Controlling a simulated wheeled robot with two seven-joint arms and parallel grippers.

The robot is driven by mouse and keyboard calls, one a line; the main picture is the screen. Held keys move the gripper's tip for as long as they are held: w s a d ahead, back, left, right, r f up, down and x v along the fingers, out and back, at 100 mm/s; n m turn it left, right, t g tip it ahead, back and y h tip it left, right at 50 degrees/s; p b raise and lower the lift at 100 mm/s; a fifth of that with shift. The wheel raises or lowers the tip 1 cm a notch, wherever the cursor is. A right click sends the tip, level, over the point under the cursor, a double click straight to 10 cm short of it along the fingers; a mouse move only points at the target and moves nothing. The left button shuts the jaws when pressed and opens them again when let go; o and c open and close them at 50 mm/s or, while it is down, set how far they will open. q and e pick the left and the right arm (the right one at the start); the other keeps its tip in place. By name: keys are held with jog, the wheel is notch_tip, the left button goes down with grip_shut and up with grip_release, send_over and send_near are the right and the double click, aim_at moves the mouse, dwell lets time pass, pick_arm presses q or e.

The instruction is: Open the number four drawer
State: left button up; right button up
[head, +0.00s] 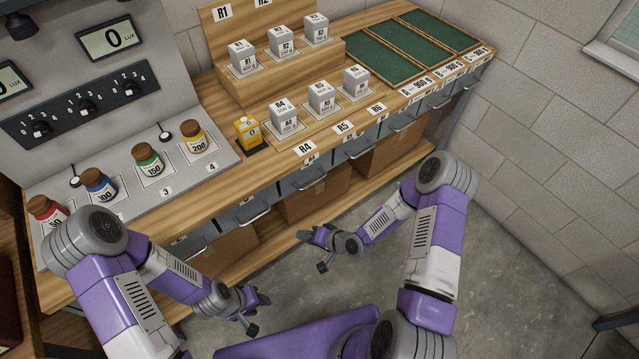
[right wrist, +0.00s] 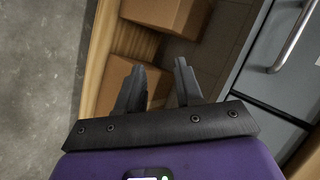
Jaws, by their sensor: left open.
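A row of grey drawers with bar handles runs under the bench top, and all that I can see look shut. One drawer (head: 246,212) is below the 4 label on the bench, and others (head: 303,179) (head: 360,148) follow to the right. I cannot read numbers on the drawer fronts. My left gripper (head: 259,314) is open and empty, low in front of the bench. My right gripper (head: 312,250) is open and empty in front of the drawers, apart from them. In the right wrist view a drawer handle (right wrist: 292,40) shows to the right of its fingers.
The wooden bench top (head: 225,182) holds coloured jars, a yellow block (head: 248,132), grey cubes on a wooden step (head: 275,75) and green trays (head: 425,42). Cardboard boxes (head: 318,199) stand on the low shelf under the drawers. The grey floor (head: 510,270) at right is clear.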

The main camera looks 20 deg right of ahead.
jog(key=w+d+r+m+t+y, duration=0.3)
jog(key=w+d+r+t+y, duration=0.4)
jog(key=d, duration=0.5)
jog(key=r+x, duration=0.1)
jog(key=x, duration=0.6)
jog(key=shift+w+a+t+h, duration=0.2)
jog(key=shift+t+h, duration=0.1)
jog(key=shift+h, duration=0.1)
grip_shut()
dwell(0.5)
